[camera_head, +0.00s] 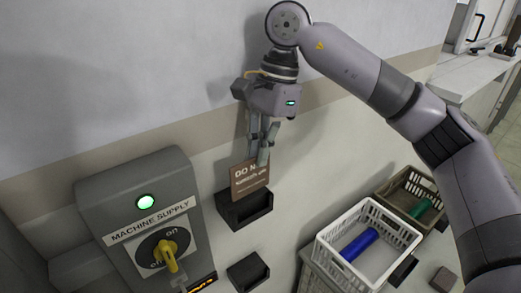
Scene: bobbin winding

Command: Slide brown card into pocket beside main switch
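The brown card (247,182) has white lettering, partly covered by a finger; I can read "DO N" on its top line. My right gripper (264,153) points down from above with its fingers at the card's top right edge, and appears shut on it. The card is upright, slightly tilted. Its lower edge is at the mouth of a black wall pocket (247,212); I cannot tell how deep it reaches inside. The main switch (163,249) is a yellow handle on the grey "MACHINE SUPPLY" box, left of the pocket. My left gripper is out of view.
A second, empty-looking black pocket (248,272) is mounted lower down. A green lamp (146,202) glows on the grey box (118,190). At the right stand a white crate (398,230) with a blue roll (360,244) and a brown crate (396,186) with a green roll (421,208).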

